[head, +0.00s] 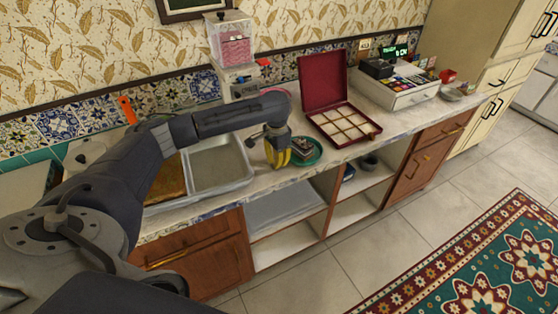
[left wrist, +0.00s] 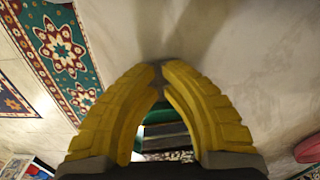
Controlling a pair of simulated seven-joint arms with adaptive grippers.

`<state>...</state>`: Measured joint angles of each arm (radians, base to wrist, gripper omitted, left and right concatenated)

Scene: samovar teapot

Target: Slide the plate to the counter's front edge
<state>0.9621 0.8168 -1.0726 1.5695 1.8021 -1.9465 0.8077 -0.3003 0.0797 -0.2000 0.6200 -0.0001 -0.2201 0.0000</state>
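The green plate (head: 316,158) lies on the counter (head: 232,195), near its front edge, right of the sink. A small dark and pale item (head: 303,147) sits on it. My left gripper (head: 277,160) has yellow fingers and points down at the plate's left side, partly covering it. Whether it touches the plate I cannot tell. In the left wrist view the two fingertips (left wrist: 162,66) come together with nothing clearly held between them. Some green, likely the plate (left wrist: 158,117), shows through the gap behind the tips. My right gripper is not in view.
An open red box (head: 325,82) with compartments stands right of the plate. A dispenser (head: 232,50) stands behind, against the tiled wall. A metal sink (head: 220,165) lies left. A white tea drawer box (head: 402,92) is farther right. Open shelves lie below the counter.

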